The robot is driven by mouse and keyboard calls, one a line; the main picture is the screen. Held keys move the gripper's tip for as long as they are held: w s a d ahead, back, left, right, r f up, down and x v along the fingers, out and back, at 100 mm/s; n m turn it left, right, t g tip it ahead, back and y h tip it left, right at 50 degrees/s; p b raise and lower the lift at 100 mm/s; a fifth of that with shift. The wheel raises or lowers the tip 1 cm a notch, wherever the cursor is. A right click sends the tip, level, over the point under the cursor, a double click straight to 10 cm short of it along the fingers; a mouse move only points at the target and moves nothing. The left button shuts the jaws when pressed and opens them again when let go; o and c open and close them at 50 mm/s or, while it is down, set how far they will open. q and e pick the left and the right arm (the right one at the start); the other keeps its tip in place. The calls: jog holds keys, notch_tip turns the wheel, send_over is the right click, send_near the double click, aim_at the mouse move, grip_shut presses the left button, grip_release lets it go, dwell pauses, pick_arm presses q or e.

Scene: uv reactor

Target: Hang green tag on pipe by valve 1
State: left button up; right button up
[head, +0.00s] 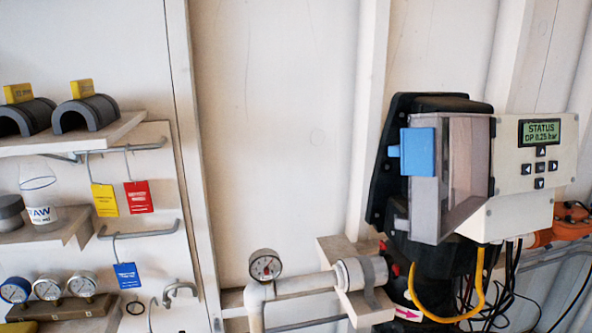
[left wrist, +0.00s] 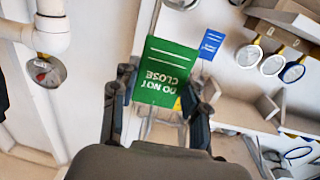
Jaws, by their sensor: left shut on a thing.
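The green tag (left wrist: 163,72) shows in the left wrist view, its "DO NOT CLOSE" lettering upside down. My left gripper (left wrist: 160,88) is shut on it, with one dark finger on each side. A white pipe (left wrist: 20,31) with a round gauge (left wrist: 46,71) is at the upper left of that view, apart from the tag. In the head view, the white pipe (head: 305,284) runs right from below the gauge (head: 265,265) to a white fitting. Neither gripper nor the green tag shows in the head view. No valve label is readable.
Yellow (head: 104,199), red (head: 138,197) and blue (head: 127,275) tags hang from wall rods at left in the head view. A status box (head: 541,150) stands at right, with cables below. The wall between is bare.

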pick_arm(q)
jog(key=s+d+f+m+h, duration=0.2)
jog(key=s+d, duration=0.3)
jog(key=s, duration=0.3)
jog(key=shift+s+f+h, duration=0.4)
jog(key=shift+f+h, duration=0.25)
jog(key=shift+h, duration=0.25)
jog(key=shift+s+f, duration=0.1)
jog(key=shift+s, duration=0.05)
